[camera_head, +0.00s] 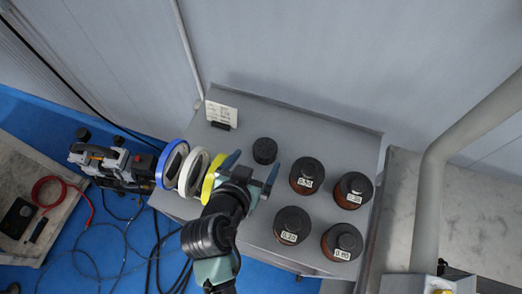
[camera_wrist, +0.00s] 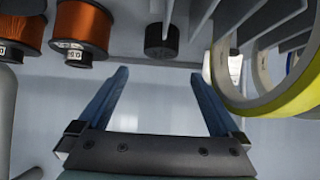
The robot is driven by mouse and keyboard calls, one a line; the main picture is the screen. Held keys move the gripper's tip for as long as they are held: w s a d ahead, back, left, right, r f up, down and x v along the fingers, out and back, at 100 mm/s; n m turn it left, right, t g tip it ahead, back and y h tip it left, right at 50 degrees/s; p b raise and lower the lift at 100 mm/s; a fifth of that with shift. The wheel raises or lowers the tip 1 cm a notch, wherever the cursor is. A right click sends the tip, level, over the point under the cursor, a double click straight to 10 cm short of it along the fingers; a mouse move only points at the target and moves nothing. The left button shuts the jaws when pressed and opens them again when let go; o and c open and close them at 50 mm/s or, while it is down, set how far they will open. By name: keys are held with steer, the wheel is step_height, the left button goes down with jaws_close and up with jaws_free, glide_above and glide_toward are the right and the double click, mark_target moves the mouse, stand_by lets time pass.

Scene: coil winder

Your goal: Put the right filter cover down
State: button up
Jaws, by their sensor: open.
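No part is marked as the right filter cover. A small black round cap (camera_head: 265,150) stands alone on the grey table and may be it, but I cannot be sure. My gripper (camera_head: 254,162) is open, its two blue fingers spread just in front of this cap. In the wrist view the black cap (camera_wrist: 162,41) lies beyond the fingertips (camera_wrist: 158,76), roughly centred between them. The space between the fingers looks empty, and the cap appears apart from both.
Several copper wire spools with black tops (camera_head: 292,224) stand to the right on the table (camera_head: 345,130). Blue, white and yellow rings (camera_head: 212,178) are close on the left. A small white card (camera_head: 221,113) stands behind. A thick grey pipe (camera_head: 432,190) rises at far right.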

mark_target(261, 158)
steer(key=f, duration=0.2)
steer(key=w+f, duration=0.1)
steer(key=shift+d+f, duration=0.1)
steer(key=shift+f, duration=0.3)
steer(key=shift+x, duration=3.15)
steer(key=shift+s, duration=0.1)
steer(key=c, duration=1.4)
